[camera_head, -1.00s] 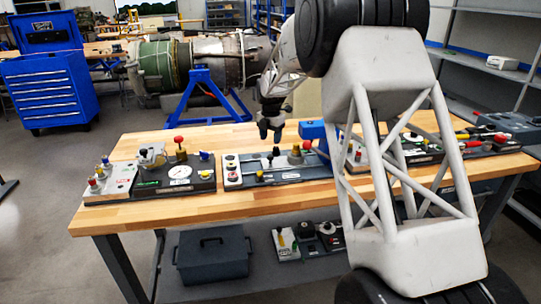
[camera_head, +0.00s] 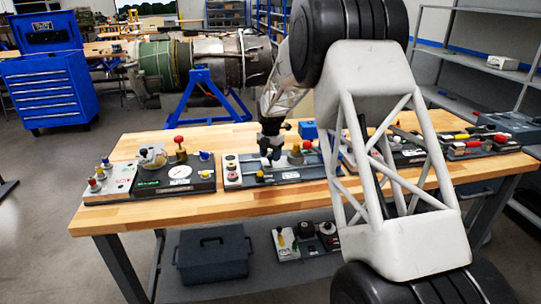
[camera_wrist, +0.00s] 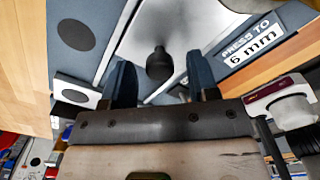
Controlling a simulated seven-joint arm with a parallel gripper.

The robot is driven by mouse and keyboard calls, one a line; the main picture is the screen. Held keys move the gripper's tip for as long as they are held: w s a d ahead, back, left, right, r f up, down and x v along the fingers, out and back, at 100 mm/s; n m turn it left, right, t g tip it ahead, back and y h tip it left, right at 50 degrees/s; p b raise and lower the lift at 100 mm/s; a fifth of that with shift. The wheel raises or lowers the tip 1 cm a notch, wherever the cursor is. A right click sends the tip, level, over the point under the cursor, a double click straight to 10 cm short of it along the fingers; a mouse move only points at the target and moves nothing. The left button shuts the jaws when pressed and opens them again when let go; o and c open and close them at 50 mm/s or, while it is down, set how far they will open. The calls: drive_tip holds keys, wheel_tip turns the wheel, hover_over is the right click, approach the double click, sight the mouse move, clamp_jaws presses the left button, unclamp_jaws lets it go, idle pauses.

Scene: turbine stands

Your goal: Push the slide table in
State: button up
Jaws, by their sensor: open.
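The slide table (camera_wrist: 186,25) shows in the wrist view as a pale metal plate with dark rails along its sides. A black round knob (camera_wrist: 158,63) stands up from it. My gripper (camera_wrist: 161,75) is open, with one dark finger on each side of the knob and a visible gap to both. In the head view my gripper (camera_head: 271,158) points down, low over the middle panel (camera_head: 262,181) on the bench. My gripper hides part of that panel there, and the slide table is too small to make out.
A "PRESS TO 6 mm" label (camera_wrist: 252,43) lies beside the plate. On the wooden bench (camera_head: 150,207), a panel with a gauge (camera_head: 180,171) stands left, and a tool panel (camera_head: 470,147) stands right. A blue block (camera_head: 308,130) rises behind the middle panel. The bench front is clear.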

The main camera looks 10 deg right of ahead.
drive_tip(key=shift+f, duration=0.15)
clamp_jaws()
drive_tip(key=shift+d, duration=1.35)
unclamp_jaws()
wheel_tip(320, 180, up, 8)
idle(0.3)
